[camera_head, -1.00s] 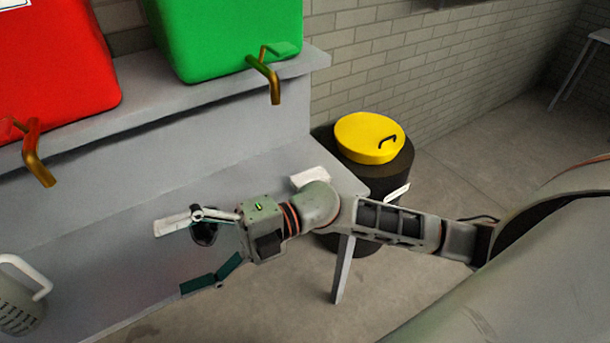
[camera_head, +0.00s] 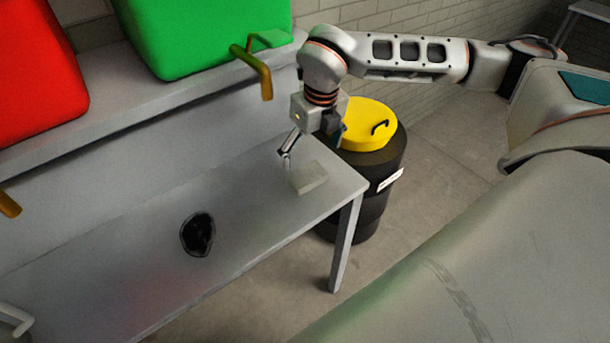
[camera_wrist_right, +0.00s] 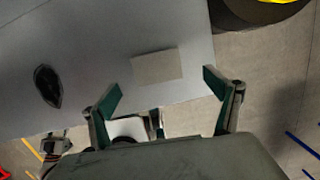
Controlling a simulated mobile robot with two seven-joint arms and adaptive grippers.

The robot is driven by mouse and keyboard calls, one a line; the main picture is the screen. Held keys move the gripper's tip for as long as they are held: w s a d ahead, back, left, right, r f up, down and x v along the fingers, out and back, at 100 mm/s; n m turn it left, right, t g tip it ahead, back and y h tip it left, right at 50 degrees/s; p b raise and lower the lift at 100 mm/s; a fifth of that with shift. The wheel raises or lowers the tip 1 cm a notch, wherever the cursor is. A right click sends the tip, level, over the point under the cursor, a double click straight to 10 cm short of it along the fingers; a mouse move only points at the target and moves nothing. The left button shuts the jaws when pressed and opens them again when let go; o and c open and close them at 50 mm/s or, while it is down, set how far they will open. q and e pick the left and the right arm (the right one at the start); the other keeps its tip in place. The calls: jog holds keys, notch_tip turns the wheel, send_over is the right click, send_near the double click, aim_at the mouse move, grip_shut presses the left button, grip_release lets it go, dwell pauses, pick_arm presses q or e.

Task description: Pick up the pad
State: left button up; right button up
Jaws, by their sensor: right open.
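The pad (camera_head: 311,179) is a pale, flat rectangular block lying on the grey bench near its right end. In the right wrist view the pad (camera_wrist_right: 157,66) lies ahead of the fingertips, roughly centred between them. My right gripper (camera_head: 312,150) points down just above and behind the pad in the head view, partly hiding that side. In the wrist view its two green fingers (camera_wrist_right: 161,88) are spread wide, with nothing held between the tips.
A black oval item (camera_head: 197,235) lies on the bench (camera_head: 110,270) left of the pad. A black barrel with a yellow lid (camera_head: 368,124) stands beyond the bench's right end. Red (camera_head: 35,75) and green (camera_head: 205,35) containers with brass taps sit on the shelf above.

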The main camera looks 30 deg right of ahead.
aim_at(307, 174)
jog(key=f, duration=0.6)
jog(key=shift+w+a+f, duration=0.3)
jog(key=shift+w+f, duration=0.1)
jog(key=shift+c, duration=0.4)
jog(key=c, duration=1)
